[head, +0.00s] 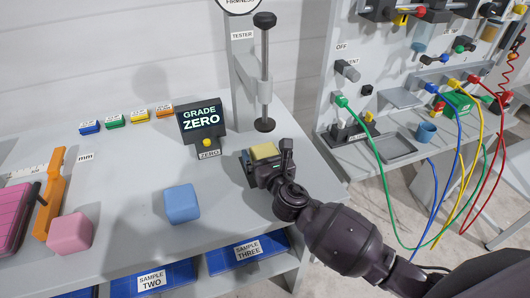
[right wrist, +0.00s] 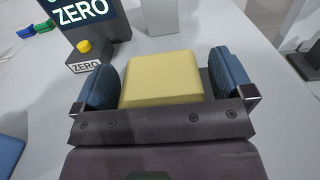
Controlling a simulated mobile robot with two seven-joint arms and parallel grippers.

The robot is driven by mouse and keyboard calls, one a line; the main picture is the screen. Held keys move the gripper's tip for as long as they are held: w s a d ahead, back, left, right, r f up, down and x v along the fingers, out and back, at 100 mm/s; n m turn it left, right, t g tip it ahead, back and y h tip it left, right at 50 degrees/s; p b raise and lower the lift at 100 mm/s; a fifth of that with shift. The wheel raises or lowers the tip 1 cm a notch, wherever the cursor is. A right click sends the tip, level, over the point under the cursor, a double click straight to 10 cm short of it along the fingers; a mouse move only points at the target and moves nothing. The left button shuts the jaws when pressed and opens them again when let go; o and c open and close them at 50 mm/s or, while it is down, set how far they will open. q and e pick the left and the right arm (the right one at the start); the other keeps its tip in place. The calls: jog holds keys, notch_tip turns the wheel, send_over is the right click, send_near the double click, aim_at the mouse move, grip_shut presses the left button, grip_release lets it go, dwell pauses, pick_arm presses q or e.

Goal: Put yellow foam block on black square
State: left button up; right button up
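The yellow foam block (head: 265,152) lies at the right part of the table, in front of the tester. It also shows in the right wrist view (right wrist: 161,78). My right gripper (head: 267,163) is around it, with one blue-padded finger on each side. The fingers stand wide apart, and a narrow dark gap shows between the block and the right-hand finger in the wrist view. I cannot tell whether the left-hand finger touches it. No black square can be clearly made out; what lies under the block is hidden. My left gripper is not in view.
The tester (head: 265,80) with its round black foot stands just behind. The ZERO display (head: 202,122) is to the left. A blue block (head: 182,203) and a pink block (head: 70,234) lie on the table. A cabled panel (head: 420,90) stands right.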

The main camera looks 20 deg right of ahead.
jog(key=shift+r, duration=0.15)
jog(key=shift+s, duration=0.2)
jog(key=s, duration=1.1)
jog(key=shift+s+d, duration=0.2)
jog(key=shift+s, duration=0.1)
